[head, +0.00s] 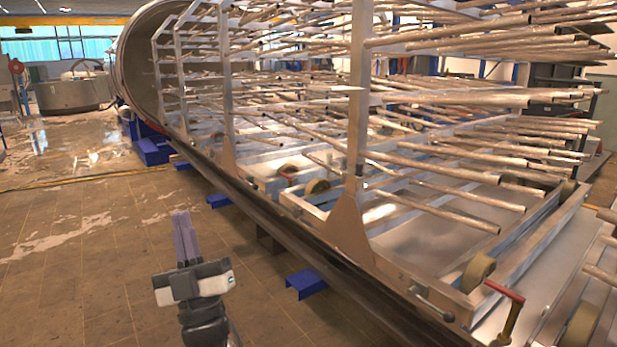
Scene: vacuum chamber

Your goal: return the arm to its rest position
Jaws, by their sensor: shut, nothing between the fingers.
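My gripper (184,236) is at the lower left of the head view, at the end of my dark arm. Its two fingers point up in the picture and lie side by side, shut with nothing between them. It is in front of open floor, apart from the metal rack (347,240) to its right. My wrist shows just below the fingers; most of my arm is outside the picture.
The rack carries many long metal tubes (440,168) that jut out to the right. A round chamber opening (140,60) stands behind it. Blue supports (305,283) sit along the rack's lower edge. The tiled floor (70,270) at left is clear.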

